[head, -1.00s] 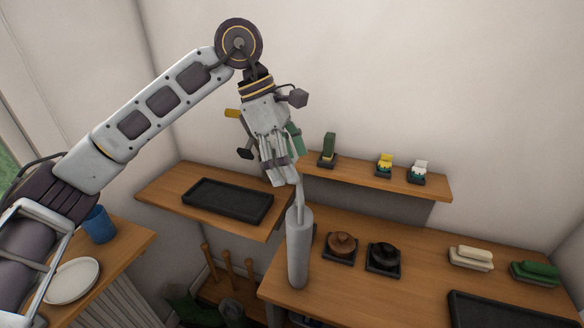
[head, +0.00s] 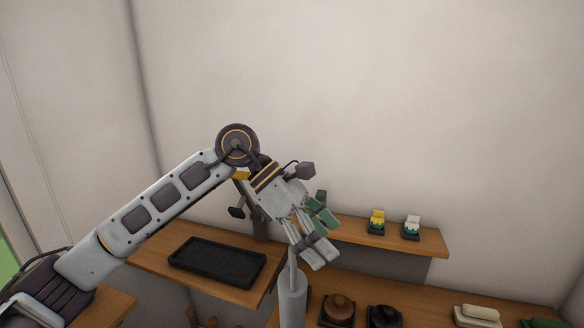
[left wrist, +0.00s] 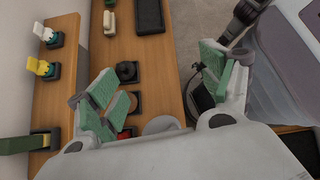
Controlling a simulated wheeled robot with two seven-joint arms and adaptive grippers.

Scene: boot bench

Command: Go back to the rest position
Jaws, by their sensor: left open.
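My left gripper (head: 315,245) is open and hangs tilted down to the right in the head view, near the grey cylinder's top. In the left wrist view, its two green-padded fingers stand wide apart (left wrist: 165,90), with nothing held between them. The upright grey cylinder (head: 292,307) has a thin rod on top; the fingers overlap the rod in the picture, and I cannot tell whether they touch. My right gripper is not in view.
The wall shelf (head: 432,243) carries yellow (head: 377,220) and white (head: 412,226) brushes. The black tray (head: 217,262) lies on the left shelf. Brown (head: 338,308) and black (head: 384,318) round items sit on the bench. Space above the shelves is free.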

